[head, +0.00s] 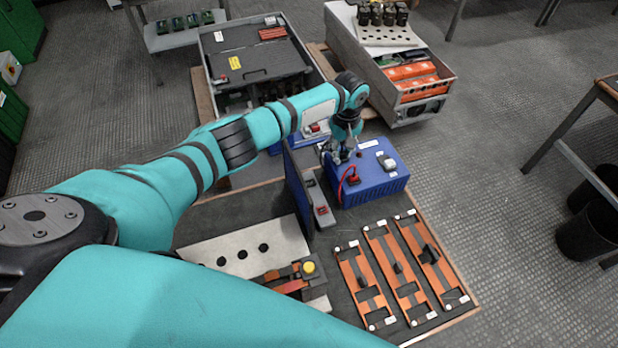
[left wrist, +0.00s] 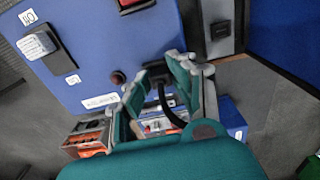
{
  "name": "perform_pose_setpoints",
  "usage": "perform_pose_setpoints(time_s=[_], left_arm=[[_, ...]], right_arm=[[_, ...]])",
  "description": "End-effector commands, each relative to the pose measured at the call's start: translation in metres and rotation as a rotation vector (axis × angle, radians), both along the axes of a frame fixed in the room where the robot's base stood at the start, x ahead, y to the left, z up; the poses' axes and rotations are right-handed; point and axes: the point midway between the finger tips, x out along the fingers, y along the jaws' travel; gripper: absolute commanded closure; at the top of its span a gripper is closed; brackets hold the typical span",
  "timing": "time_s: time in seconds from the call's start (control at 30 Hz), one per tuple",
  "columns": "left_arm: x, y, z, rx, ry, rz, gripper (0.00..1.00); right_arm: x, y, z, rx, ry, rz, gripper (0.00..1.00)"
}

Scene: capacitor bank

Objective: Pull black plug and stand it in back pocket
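The blue unit (head: 385,185) stands on the bench in the head view and fills the upper left of the left wrist view (left wrist: 90,80). My left gripper (head: 342,156) is at its left end. In the left wrist view, a black plug (left wrist: 158,78) with a black cable lies between the fingertips (left wrist: 157,76). I cannot tell whether the fingers press on it. A dark upright panel (head: 297,195) left of the unit carries two grey pockets. The back pocket (head: 310,183) looks empty; the front pocket (head: 322,212) has something red in it. My right gripper is not in view.
A red plug (head: 353,180) with a red cable is on the unit's near left part. A grey connector (head: 386,161) sits on its top. Orange frames (head: 398,268) lie in front. A grey cabinet (head: 255,62) and an open crate (head: 400,110) stand behind.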

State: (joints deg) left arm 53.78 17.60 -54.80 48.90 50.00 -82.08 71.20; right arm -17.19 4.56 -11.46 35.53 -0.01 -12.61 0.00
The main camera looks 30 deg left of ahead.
Motion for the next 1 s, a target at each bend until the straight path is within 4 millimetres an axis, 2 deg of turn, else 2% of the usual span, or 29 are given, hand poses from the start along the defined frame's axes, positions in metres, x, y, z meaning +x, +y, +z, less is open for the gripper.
perform_pose_setpoints(time_s=[0.03,0.17,0.73,0.87,1.0], left_arm=[[-0.008,-0.003,-0.012,0.0,0.019,-0.004,0.69],[-0.008,-0.003,-0.012,-0.001,0.02,-0.004,0.52],[-0.007,-0.003,-0.009,-0.003,0.019,-0.004,0.52],[-0.006,-0.003,0.001,-0.004,0.016,-0.004,0.52],[-0.005,-0.002,0.027,-0.003,0.011,-0.004,0.52]], right_arm=[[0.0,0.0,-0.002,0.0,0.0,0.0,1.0],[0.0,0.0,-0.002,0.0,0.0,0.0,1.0],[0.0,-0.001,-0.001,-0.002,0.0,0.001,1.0],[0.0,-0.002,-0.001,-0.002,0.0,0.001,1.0],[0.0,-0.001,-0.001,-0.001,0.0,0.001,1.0]])
